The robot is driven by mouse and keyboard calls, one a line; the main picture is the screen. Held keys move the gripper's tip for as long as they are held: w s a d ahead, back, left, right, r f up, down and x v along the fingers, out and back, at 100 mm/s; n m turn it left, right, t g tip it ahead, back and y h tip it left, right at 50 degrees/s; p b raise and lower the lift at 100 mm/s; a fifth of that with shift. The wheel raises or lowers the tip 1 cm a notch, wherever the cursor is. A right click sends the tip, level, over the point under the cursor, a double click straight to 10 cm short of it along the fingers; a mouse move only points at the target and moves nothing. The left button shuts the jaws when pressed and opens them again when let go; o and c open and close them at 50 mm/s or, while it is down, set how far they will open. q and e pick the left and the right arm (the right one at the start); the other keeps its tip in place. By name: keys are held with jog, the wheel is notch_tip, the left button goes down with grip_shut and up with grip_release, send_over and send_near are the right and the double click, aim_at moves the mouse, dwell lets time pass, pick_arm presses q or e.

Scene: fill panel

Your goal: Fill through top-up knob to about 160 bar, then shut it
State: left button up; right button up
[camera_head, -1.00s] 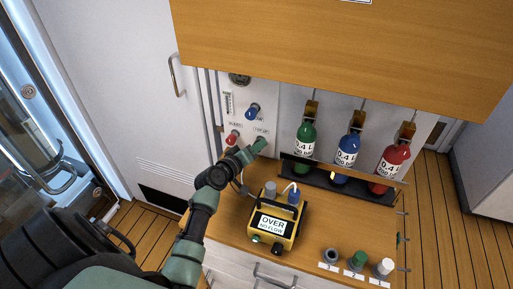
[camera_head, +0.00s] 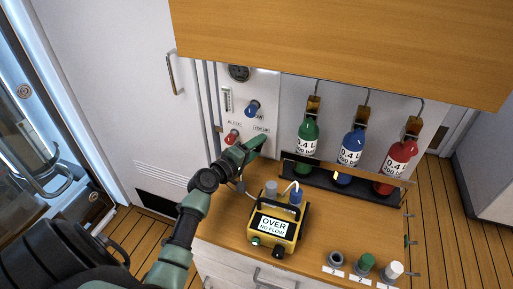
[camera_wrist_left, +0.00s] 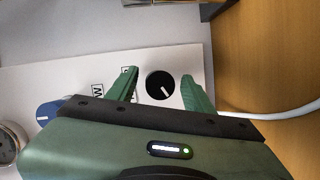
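My left gripper (camera_head: 258,146) is at the lower right of the white control panel (camera_head: 262,90), under the TOP UP label. In the left wrist view its two green fingers (camera_wrist_left: 160,88) are open, one on each side of a black knob (camera_wrist_left: 160,84) with a white pointer line. A gap shows between the knob and each finger. In the head view the gripper hides this knob. The round gauge (camera_head: 239,73) sits at the panel's top; its reading is too small to tell. My right gripper is out of view.
A blue knob (camera_head: 252,108) and a red knob (camera_head: 232,137) are on the panel. A yellow meter (camera_head: 288,236) reading OVER, NO FLOW stands on the wooden counter (camera_head: 320,230). Green (camera_head: 306,143), blue (camera_head: 350,151) and red (camera_head: 397,162) bottles hang at the right.

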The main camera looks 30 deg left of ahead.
pick_arm(q)
jog(key=s+r, duration=0.1)
jog(key=s, duration=0.6)
jog(key=shift+s+a+b, duration=0.3)
jog(key=shift+s+b, duration=0.05)
jog(key=shift+b, duration=0.1)
dwell(6.8)
